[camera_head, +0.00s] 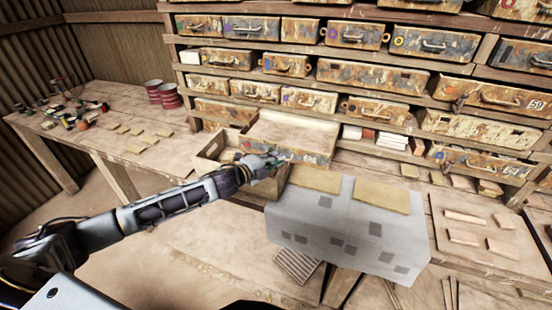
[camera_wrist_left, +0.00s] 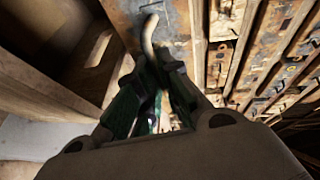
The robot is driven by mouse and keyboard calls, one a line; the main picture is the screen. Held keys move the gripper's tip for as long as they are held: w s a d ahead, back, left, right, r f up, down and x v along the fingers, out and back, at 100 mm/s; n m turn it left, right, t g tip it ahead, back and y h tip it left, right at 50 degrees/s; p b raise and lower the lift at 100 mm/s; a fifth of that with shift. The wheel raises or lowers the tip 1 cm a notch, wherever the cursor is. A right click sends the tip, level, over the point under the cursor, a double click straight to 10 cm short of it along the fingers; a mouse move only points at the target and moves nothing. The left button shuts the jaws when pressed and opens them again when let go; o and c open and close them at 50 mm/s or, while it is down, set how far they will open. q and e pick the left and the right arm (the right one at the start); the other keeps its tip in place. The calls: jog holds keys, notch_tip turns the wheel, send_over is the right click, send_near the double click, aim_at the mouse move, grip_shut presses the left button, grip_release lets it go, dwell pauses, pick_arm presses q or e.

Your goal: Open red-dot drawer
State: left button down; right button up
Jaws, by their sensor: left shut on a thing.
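The red-dot drawer (camera_head: 312,148) is a rusty, paint-worn metal drawer in the lowest shelf row. It stands pulled out from the shelf, and its pale inside shows from above. A small reddish mark shows at the left of its front. My left gripper (camera_head: 270,166) is at the middle of that front, shut on the handle. In the left wrist view, the green fingers (camera_wrist_left: 152,100) close around the pale curved handle (camera_wrist_left: 149,35), with the worn drawer front (camera_wrist_left: 178,18) behind. The fingers hide part of the handle. My right gripper is not in view.
A wooden box (camera_head: 209,158) stands just left of the drawer. A grey spotted block (camera_head: 345,225) with tan boards on top is close at its right. Shut drawers fill the shelves above. Red tins (camera_head: 172,101) and small tiles lie on the left bench (camera_head: 100,95).

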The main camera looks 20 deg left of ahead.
pick_arm(q)
jog(key=shift+s+f, duration=0.15)
jog(key=shift+f, duration=0.2)
jog(key=c, duration=1.7)
grip_release()
jog(key=shift+o, duration=0.5)
jog(key=shift+r, duration=0.2)
jog(key=shift+a+r, duration=0.1)
jog(key=v, duration=1.1)
jog(key=shift+s, duration=0.2)
jog(key=shift+s+a, duration=0.1)
jog(key=shift+s, duration=0.1)
